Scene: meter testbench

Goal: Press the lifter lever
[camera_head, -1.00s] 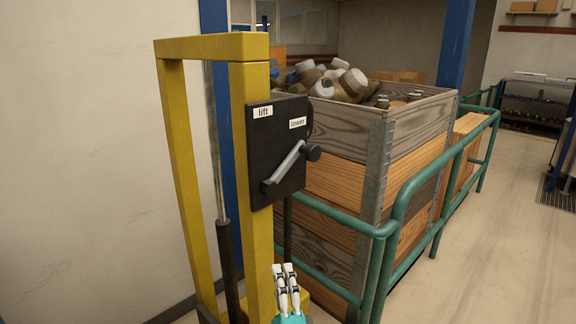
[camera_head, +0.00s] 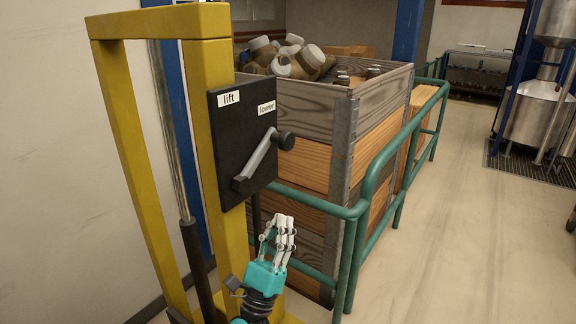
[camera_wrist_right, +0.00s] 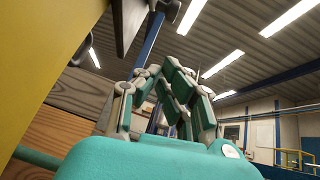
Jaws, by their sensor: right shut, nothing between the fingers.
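The lifter lever (camera_head: 257,158) is a grey bar with a dark round knob at its upper right end. It is mounted on a black panel (camera_head: 226,118) labelled "lift" and "lower", and its knob end sits below the "lower" label. The panel is fixed to a yellow frame (camera_head: 213,165). My right gripper (camera_head: 284,222) is shut and empty, below and slightly right of the lever, apart from it. In the right wrist view its fingers (camera_wrist_right: 182,68) point up with tips together. My left gripper is not in view.
A wooden crate (camera_head: 386,112) full of jar-like parts stands behind the panel. A green railing (camera_head: 368,190) runs along its front and right side, close to my right gripper. Open floor (camera_head: 455,220) lies to the right.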

